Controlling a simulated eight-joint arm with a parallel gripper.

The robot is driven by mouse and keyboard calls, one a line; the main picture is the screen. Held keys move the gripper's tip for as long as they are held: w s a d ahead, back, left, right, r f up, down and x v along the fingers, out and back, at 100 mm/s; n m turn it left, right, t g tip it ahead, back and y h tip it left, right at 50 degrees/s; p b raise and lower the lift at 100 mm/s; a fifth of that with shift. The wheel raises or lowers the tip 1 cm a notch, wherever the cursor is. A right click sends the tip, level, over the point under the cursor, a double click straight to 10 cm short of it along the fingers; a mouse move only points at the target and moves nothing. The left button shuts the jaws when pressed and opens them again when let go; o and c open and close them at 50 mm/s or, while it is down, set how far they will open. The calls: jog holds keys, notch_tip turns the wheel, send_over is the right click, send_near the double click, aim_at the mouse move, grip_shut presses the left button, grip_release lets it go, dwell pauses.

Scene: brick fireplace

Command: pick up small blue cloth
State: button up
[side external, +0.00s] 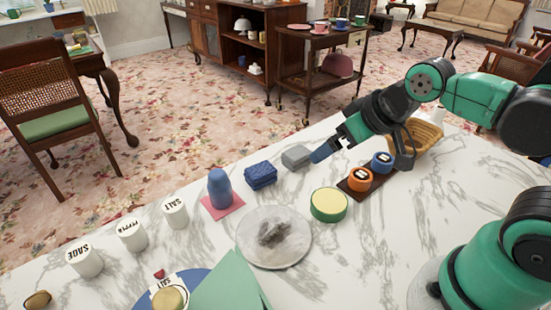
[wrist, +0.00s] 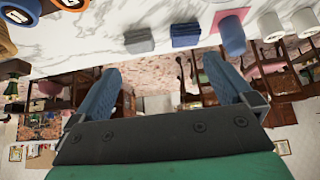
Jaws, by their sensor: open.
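The small blue cloth (side external: 260,175) is a folded, dark blue stack lying on the marble counter near its far edge. It also shows at the top of the wrist view (wrist: 185,35). My gripper (side external: 321,152) is to its right in the side view, beyond a folded grey cloth (side external: 296,157). In the wrist view my gripper (wrist: 158,82) has its two blue fingers spread wide with nothing between them. Both cloths lie apart from the fingers there. The far finger is mostly hidden in the side view.
A blue bottle (side external: 219,188) on a pink cloth stands left of the blue cloth. A green-and-yellow round tin (side external: 328,205), a marble plate (side external: 273,238) and a dark tray with orange and blue jars (side external: 360,180) are nearer. A wicker basket (side external: 419,138) is at right.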

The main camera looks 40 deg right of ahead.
jog(key=m+g, duration=0.1)
jog(key=g, duration=0.4)
send_over(260, 169)
jog(key=s, duration=0.1)
notch_tip(260, 169, down, 7)
jog(key=shift+f, duration=0.1)
jog(key=shift+w+f+g, duration=0.2)
jog(key=shift+f+g, duration=0.1)
jog(key=shift+f, duration=0.3)
jog(key=shift+w+f, duration=0.15)
jog(key=shift+f, duration=1.1)
jog(key=shift+w+f, duration=0.15)
jog(key=shift+f, duration=1.05)
jog(key=c, duration=1)
jog(key=shift+c, duration=0.2)
jog(key=shift+r, duration=0.15)
